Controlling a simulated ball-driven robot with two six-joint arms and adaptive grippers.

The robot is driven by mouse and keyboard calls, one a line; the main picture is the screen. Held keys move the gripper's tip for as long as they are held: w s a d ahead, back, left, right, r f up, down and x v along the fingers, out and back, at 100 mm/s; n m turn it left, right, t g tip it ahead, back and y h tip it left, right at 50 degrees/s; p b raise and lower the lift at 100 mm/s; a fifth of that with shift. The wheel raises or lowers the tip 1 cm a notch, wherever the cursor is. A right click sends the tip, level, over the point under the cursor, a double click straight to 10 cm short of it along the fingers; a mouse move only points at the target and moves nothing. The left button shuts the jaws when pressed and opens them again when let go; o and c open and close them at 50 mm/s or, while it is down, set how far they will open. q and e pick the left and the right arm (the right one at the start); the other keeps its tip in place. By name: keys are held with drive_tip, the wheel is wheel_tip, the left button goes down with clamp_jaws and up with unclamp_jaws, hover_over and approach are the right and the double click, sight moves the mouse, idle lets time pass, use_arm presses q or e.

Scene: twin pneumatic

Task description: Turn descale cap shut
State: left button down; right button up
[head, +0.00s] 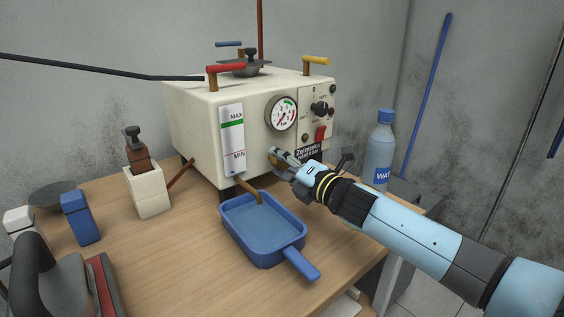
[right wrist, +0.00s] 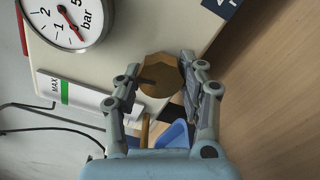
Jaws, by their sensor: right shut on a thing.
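The cream boiler box (head: 195,115) stands on the wooden table, with a gauge (head: 282,113) and a MAX/MIN level strip (head: 231,138) on its front. The descale cap, a round brass knob (right wrist: 160,75), sits low on the front of the box; in the head view it is mostly hidden by my right gripper (head: 277,157). In the right wrist view my right gripper (right wrist: 164,84) has its fingers on either side of the cap and is shut on it. A brass spout (head: 249,190) comes out below the box. My left gripper is not in view.
A blue tray (head: 228,229) with a handle lies under the spout. A water bottle (head: 380,150) stands right of the box, near my right arm. A cream holder (head: 149,192), a blue block (head: 80,218) and an iron (head: 55,285) are on the left.

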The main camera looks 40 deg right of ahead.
drive_tip(key=m, duration=0.2)
drive_tip(key=shift+m+p, duration=0.35)
drive_tip(key=shift+m, duration=0.05)
drive_tip(key=o, duration=1.2)
drive_tip(key=s, duration=0.8)
drive_tip(key=s+d, duration=0.1)
drive_tip(key=s, duration=0.3)
